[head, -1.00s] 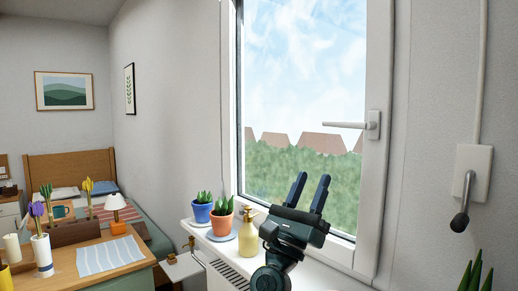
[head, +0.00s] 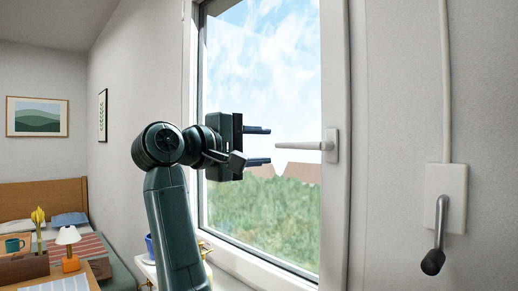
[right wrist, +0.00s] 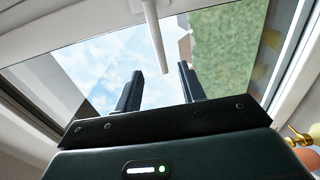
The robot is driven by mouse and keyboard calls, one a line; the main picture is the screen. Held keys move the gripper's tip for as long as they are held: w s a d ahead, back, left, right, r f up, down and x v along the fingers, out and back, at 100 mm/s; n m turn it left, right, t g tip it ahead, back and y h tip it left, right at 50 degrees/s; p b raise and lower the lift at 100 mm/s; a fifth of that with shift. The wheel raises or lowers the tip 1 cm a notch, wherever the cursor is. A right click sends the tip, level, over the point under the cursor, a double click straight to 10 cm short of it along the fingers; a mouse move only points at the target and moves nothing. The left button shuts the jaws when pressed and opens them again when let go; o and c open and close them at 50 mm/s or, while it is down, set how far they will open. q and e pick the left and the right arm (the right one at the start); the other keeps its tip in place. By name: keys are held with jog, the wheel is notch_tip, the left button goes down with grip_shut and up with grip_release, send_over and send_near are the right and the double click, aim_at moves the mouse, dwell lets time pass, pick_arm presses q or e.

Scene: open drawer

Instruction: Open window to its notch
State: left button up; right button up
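The window (head: 262,60) has a white frame and appears shut. Its white handle (head: 305,146) lies horizontal, with its lever pointing left from a plate on the right side of the sash. My right gripper (head: 258,146) is just left of the lever's free tip, fingers pointing right, one above and one below the lever's height. It is open and empty. In the right wrist view the handle (right wrist: 155,38) comes down from the top edge, and its tip lies ahead of and between the two open fingers (right wrist: 160,88). My left gripper is not in view.
A wall box with a grey crank lever (head: 436,225) is right of the window. A blue pot (head: 149,246) on the sill is partly hidden by my arm. A brass-coloured thing (right wrist: 300,138) shows at the right in the wrist view. A desk with a lamp (head: 68,242) is at lower left.

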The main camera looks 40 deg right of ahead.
aim_at(290, 146)
jog(key=shift+w+d, duration=0.15)
jog(key=shift+d, duration=1.55)
jog(key=shift+w+d, duration=0.15)
jog(key=shift+d, duration=1.55)
jog(key=shift+w+d, duration=0.15)
jog(key=shift+d, duration=1.55)
jog(key=shift+c, duration=0.4)
grip_shut()
